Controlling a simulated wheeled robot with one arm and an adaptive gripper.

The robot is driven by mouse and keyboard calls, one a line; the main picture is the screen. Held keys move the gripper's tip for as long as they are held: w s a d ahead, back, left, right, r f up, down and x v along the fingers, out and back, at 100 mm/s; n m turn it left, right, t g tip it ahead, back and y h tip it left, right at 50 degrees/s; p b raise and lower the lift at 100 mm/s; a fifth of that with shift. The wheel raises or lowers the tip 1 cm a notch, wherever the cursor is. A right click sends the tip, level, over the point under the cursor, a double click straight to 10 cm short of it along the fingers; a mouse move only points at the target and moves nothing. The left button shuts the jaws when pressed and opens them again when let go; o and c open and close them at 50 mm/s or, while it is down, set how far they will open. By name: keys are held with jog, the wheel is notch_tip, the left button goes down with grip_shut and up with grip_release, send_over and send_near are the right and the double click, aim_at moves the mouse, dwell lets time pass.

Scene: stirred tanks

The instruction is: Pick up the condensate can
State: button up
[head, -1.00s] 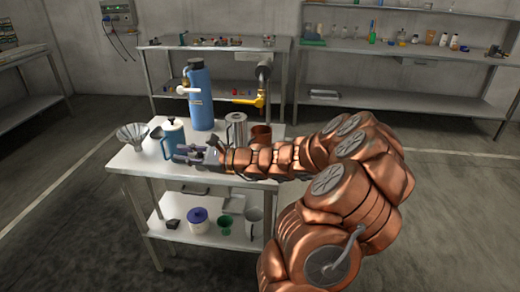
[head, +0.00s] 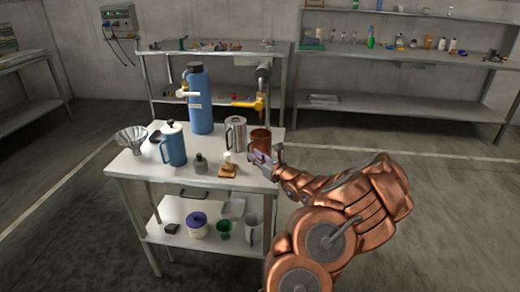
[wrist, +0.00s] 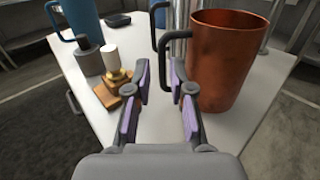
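A copper can (head: 260,137) with a dark handle stands upright at the table's right side; no label shows, but it is the likeliest condensate can. In the wrist view the copper can (wrist: 228,60) stands just right of my gripper, its handle on the left, toward the fingers. My gripper (wrist: 162,82) is open, with purple pads and nothing held. The handle is close to the right fingertip; I cannot tell whether they touch. In the head view my gripper (head: 265,158) partly covers the can's lower front.
A steel jug (head: 236,134) stands left of the copper can. A dark grey bottle (head: 200,163) and a wooden block (head: 227,171) stand at the front. A blue jug (head: 174,146), a tall blue flask (head: 200,100) and a funnel (head: 131,138) are further left. The front right tabletop (wrist: 155,125) is clear.

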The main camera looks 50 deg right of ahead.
aim_at(248, 149)
jog(key=w, duration=0.2)
jog(key=w+p, duration=0.1)
jog(key=w, duration=0.1)
jog(key=shift+d+r, duration=0.25)
jog(key=shift+d, duration=0.05)
jog(key=shift+w, duration=0.4)
grip_shut()
jog(key=shift+d, duration=0.1)
